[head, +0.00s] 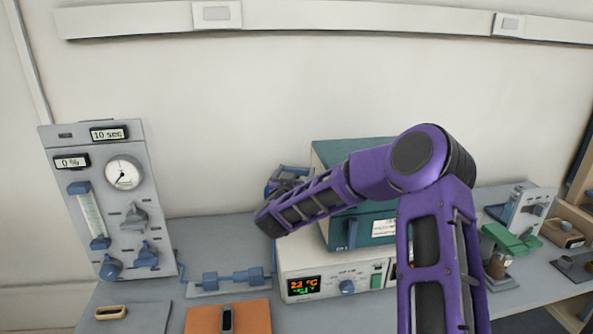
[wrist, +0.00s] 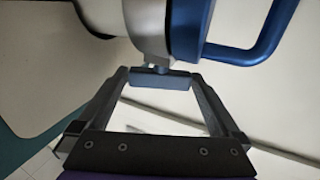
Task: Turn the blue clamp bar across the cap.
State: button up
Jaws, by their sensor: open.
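In the wrist view my gripper (wrist: 158,84) is open, one finger on each side. A small blue bar (wrist: 150,78), which looks like the clamp bar, lies crosswise between the fingertips, below a short stem. Its ends are close to both fingers; I cannot tell whether they touch. Above it is a round grey body with a blue ring (wrist: 190,30), probably the cap, cut off by the frame. In the head view my purple arm reaches over the furnace, and a blue fitting (head: 288,176) shows behind its far end. My fingers and the bar are hidden there.
A blue curved handle (wrist: 265,45) stands to the right of the ring in the wrist view. In the head view the furnace (head: 320,258) has a lit display. A gauge panel (head: 108,200) stands left, and a green-topped device (head: 512,240) stands right.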

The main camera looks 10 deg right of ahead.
jog(key=shift+w+d, duration=0.2)
jog(key=shift+w, duration=0.35)
jog(key=c, duration=1.1)
jog(key=shift+o, duration=0.2)
jog(key=b, duration=0.1)
jog(key=n+y+b, duration=0.1)
jog(key=shift+a+f+t+b, duration=0.2)
jog(key=shift+a+t+b, duration=0.1)
jog(key=shift+t+b, duration=0.1)
jog(key=n+y+b, duration=0.1)
jog(key=b, duration=0.1)
jog(key=n+y+b, duration=0.1)
jog(key=y+b, duration=0.1)
jog(key=shift+d+y, duration=0.25)
jog(key=shift+y, duration=0.05)
jog(key=y+b, duration=0.1)
jog(key=n+y+b, duration=0.1)
jog(key=shift+r+n+t+y, duration=0.2)
jog(key=shift+n+t+y, duration=0.1)
